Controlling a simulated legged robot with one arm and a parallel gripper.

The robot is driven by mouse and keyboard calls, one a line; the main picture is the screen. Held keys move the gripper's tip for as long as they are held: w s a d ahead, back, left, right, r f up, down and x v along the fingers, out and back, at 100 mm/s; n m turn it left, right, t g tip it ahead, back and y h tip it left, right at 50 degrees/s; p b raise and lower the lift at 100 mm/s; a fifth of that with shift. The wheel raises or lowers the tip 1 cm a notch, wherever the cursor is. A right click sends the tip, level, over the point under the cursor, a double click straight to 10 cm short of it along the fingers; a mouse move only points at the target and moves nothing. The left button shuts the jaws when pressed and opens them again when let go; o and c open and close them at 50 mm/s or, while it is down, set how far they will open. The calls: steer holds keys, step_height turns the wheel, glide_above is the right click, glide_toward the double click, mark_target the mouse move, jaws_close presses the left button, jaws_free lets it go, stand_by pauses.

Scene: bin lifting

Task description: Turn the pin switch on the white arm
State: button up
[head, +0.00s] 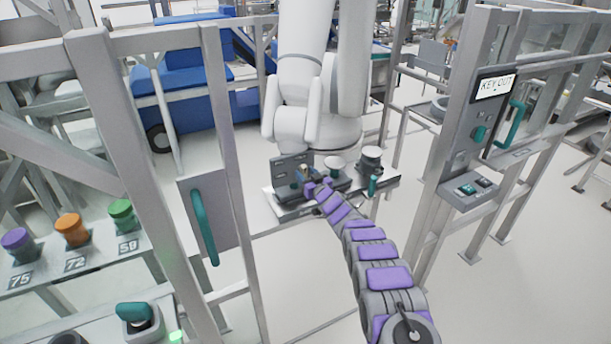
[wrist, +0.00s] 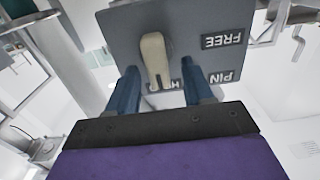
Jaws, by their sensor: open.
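The pin switch is a beige lever (wrist: 154,50) on a grey panel (wrist: 205,18) with "FREE" and "PIN" labels in the wrist view; another label is partly hidden. My gripper (wrist: 160,68) is open, with one blue finger on each side of the lever's lower part. I cannot tell whether either finger touches it. In the head view, the panel (head: 280,170) stands at the base of the white arm (head: 318,100). My gripper (head: 306,177) is in front of it, and the lever is too small to make out clearly.
A grey frame post (head: 225,150) with a teal handle (head: 204,228) stands left of my arm. A "KEY OUT" gate post (head: 455,130) stands at right. Numbered orange (head: 72,228), purple and green knobs sit at far left. A grey cylinder (head: 370,160) is right of the panel.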

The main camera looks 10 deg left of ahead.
steer(key=shift+w+a+f, duration=0.15)
steer(key=shift+w, duration=0.35)
steer(key=shift+r, duration=0.2)
jaws_close()
